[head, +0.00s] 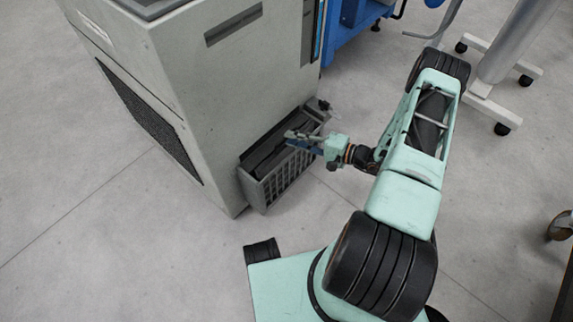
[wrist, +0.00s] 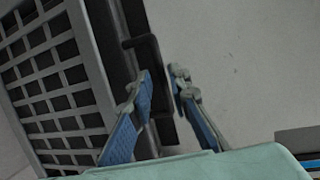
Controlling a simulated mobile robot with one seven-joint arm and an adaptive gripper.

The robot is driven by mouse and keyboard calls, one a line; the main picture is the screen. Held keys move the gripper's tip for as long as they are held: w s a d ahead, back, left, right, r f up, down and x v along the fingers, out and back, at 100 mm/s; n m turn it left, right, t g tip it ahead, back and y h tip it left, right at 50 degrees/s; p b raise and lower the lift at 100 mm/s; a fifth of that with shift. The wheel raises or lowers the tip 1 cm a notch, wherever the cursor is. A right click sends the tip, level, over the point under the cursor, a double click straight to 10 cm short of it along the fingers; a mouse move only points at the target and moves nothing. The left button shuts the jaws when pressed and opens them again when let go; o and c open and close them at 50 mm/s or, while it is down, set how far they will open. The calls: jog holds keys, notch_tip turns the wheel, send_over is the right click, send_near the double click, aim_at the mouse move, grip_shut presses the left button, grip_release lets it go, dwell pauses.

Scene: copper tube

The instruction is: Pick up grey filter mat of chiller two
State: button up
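The grey chiller cabinet (head: 225,75) has a slatted grille frame (head: 290,172) standing out at its lower front; the grille also fills the left of the wrist view (wrist: 55,75). Behind the slats sits a dark grey mat (head: 266,150), seen as a dark strip in the wrist view (wrist: 120,40). A dark bracket-like handle (wrist: 146,48) stands out from it. My gripper (head: 293,137) is at the top of the grille frame. In the wrist view its blue-padded fingers (wrist: 161,80) are apart, with the handle's lower part between or just beyond them; contact is unclear.
A dark vent (head: 150,115) is on the cabinet's left side. A blue unit (head: 350,35) stands behind it. A wheeled stand (head: 490,95) is at the upper right. Pale floor (head: 110,240) is clear at the left and front.

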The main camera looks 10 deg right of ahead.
jog(key=shift+x, duration=1.6)
jog(key=shift+c, duration=0.2)
grip_shut()
jog(key=shift+r, duration=0.1)
